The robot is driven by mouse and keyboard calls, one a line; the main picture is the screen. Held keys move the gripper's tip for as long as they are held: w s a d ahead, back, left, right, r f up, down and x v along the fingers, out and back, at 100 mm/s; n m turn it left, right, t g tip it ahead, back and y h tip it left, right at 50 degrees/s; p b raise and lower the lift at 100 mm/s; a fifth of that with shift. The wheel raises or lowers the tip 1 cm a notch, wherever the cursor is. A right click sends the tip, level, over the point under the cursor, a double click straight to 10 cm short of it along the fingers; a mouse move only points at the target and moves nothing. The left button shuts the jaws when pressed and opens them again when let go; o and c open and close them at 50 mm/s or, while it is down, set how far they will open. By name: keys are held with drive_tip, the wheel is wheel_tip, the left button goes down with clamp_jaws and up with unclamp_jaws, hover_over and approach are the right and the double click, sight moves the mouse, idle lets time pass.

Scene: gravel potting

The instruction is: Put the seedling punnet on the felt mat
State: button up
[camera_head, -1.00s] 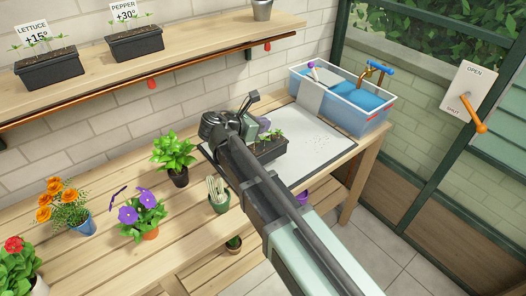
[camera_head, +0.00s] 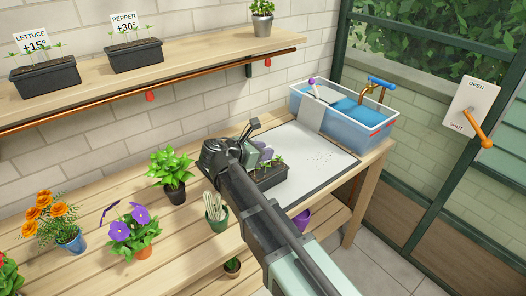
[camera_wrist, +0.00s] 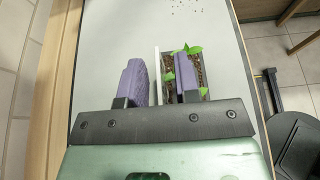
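The seedling punnet (camera_head: 270,179), dark with soil and small green seedlings, stands on the pale work tray at the bench's right end. In the wrist view the punnet (camera_wrist: 203,75) has a thin white strip along its left side. My gripper (camera_wrist: 163,83) has its purple fingers apart. The right finger is over the punnet's soil and the left finger is outside its left side. The white strip and near wall lie between them with gaps, and I cannot tell any contact. A grey cloth-like strip, apparently the felt mat (camera_head: 311,117), drapes over the clear tub's wall.
The clear tub (camera_head: 365,126) with blue inside and a tap stands behind the work tray (camera_head: 318,182), which has scattered specks. Potted plants (camera_head: 173,170) and a pot of white labels (camera_head: 216,208) stand left. A shelf (camera_head: 200,54) with labelled planters runs above. A lever plate (camera_head: 470,108) is right.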

drive_tip(key=shift+s+a+r+p, duration=0.15)
drive_tip(key=shift+a+r+p, duration=0.1)
drive_tip(key=shift+r+p, duration=0.2)
drive_tip(key=p+v, duration=0.4)
drive_tip(key=v, duration=0.7)
drive_tip(key=s+d+f+m+g+y, duration=0.2)
drive_tip(key=s+d+f+m+y, duration=0.1)
drive_tip(key=d+m, duration=0.5)
drive_tip(key=s+d+f+m+g+y, duration=0.3)
drive_tip(key=s+d+f+m+y, duration=0.1)
drive_tip(key=d+m, duration=0.5)
drive_tip(key=s+d+f+m+g+y, duration=0.3)
drive_tip(key=s+d+f+m, duration=0.1)
drive_tip(key=d+m, duration=0.4)
drive_tip(key=shift+s+d+m+y, duration=0.3)
drive_tip(key=shift+s+d, duration=0.5)
drive_tip(key=shift+d, duration=0.1)
